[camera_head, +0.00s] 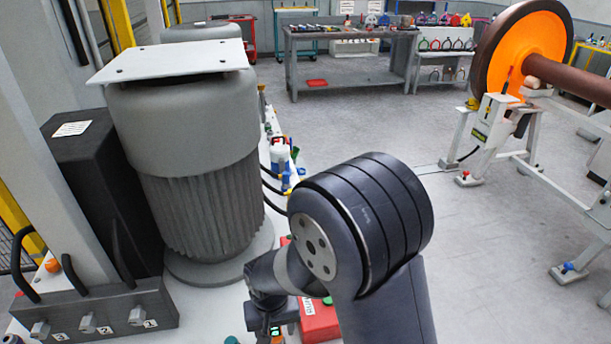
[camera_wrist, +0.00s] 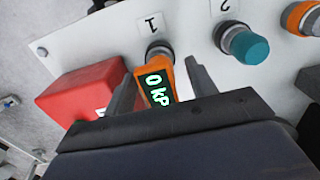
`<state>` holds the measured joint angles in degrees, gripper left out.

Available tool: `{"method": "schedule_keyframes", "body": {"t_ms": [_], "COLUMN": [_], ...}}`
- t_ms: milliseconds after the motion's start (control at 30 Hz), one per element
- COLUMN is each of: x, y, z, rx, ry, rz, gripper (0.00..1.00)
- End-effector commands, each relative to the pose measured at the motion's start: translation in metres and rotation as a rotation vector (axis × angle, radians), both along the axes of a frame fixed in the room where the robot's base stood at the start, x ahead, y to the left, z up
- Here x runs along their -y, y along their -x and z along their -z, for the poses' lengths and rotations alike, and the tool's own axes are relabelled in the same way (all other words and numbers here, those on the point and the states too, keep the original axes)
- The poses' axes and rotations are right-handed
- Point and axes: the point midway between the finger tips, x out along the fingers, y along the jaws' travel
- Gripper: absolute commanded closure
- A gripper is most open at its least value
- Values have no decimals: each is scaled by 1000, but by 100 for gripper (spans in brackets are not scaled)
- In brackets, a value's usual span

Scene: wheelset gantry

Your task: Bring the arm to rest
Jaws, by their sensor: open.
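My arm rises in the middle foreground of the head view, bent, with its dark round joint up front. My gripper (camera_wrist: 160,85) is low over the white panel (camera_wrist: 105,45). Its two grey fingers stand apart in the wrist view. An orange gauge (camera_wrist: 157,86) with a green "0 kP" reading shows between the fingers; its lower end is hidden by the gripper body. I cannot tell whether the fingers touch it. The gauge sits at the dark fitting (camera_wrist: 159,52) beside label 1. In the head view the arm largely hides the gripper.
A red box (camera_wrist: 82,92) is left of the fingers; a teal-capped fitting (camera_wrist: 246,47) and an orange ring fitting (camera_wrist: 302,18) are right. A large grey motor (camera_head: 200,190) stands left of my arm. An orange-faced wheel (camera_head: 520,55) is at right. Open floor (camera_head: 480,260) lies between.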

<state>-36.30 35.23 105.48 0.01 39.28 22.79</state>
Motion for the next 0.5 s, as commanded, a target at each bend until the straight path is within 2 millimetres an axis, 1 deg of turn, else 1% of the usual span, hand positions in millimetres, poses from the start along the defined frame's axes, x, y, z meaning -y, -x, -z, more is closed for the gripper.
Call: {"method": "schedule_keyframes", "body": {"t_ms": [500], "x": [0], "y": [0], "z": [-2], "rx": [1], "ry": [0], "rz": [0], "gripper": [46]}}
